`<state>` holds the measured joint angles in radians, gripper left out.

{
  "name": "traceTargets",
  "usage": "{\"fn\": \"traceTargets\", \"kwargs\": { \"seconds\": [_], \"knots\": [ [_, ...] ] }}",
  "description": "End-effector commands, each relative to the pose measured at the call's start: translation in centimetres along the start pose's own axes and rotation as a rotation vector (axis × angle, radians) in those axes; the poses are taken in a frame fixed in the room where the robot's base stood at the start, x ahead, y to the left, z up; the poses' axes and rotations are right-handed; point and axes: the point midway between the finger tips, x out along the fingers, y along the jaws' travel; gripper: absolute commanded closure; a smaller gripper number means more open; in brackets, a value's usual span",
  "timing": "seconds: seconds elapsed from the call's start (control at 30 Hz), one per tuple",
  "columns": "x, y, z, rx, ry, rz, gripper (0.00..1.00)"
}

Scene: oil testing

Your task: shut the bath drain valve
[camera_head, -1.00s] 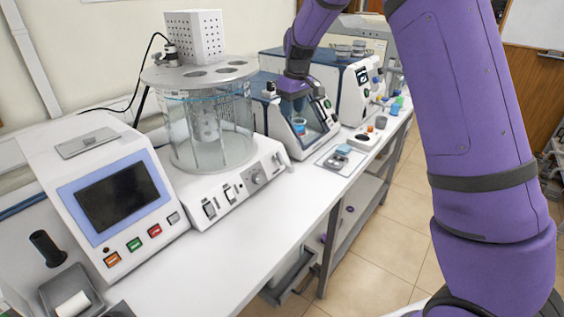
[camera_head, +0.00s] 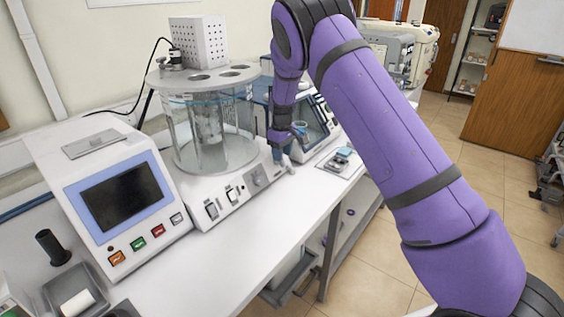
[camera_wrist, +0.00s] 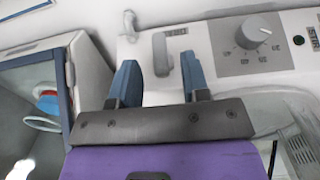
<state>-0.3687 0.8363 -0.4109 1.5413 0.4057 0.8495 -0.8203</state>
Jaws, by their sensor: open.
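The glass bath (camera_head: 215,140) stands on a white base with a round grey knob (camera_head: 260,175) on its front. My gripper (camera_head: 280,152) is at the right end of that base, its fingers pointing down. In the wrist view the panel shows the same knob (camera_wrist: 253,31) at upper right. A grey lever (camera_wrist: 161,52), apparently the drain valve handle, stands beside a small label, with a pale spout (camera_wrist: 128,24) to its left. My blue fingertips (camera_wrist: 160,74) are open, one on each side of the lever's lower part in the picture. Contact cannot be told.
A tester with a screen (camera_head: 120,200) stands left of the bath. A blue-and-white instrument (camera_head: 318,125) stands close to the right of my gripper. A small scale (camera_head: 340,160) lies in front of it. The white bench top (camera_head: 235,240) in front of the bath is clear.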

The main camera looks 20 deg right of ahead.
Motion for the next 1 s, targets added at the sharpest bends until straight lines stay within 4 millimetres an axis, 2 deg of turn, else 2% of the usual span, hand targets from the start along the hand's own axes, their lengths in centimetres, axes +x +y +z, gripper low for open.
{"fn": "traceTargets", "kwargs": {
  "seconds": [0.1,0.23,0.63,0.67,0.83,1.0],
  "knots": [
    [1.8,0.0,0.0,0.001,-0.002,0.0,0.57],
    [3.1,0.0,0.0,0.0,-0.001,0.001,0.57],
    [3.8,0.0,0.0,0.0,0.0,0.001,0.57],
    [3.8,0.0,0.0,0.0,0.0,0.001,0.6],
    [3.8,0.0,0.0,0.0,0.0,0.001,0.99],
    [3.8,0.0,0.0,0.001,0.0,-0.001,1.0]
  ]
}}
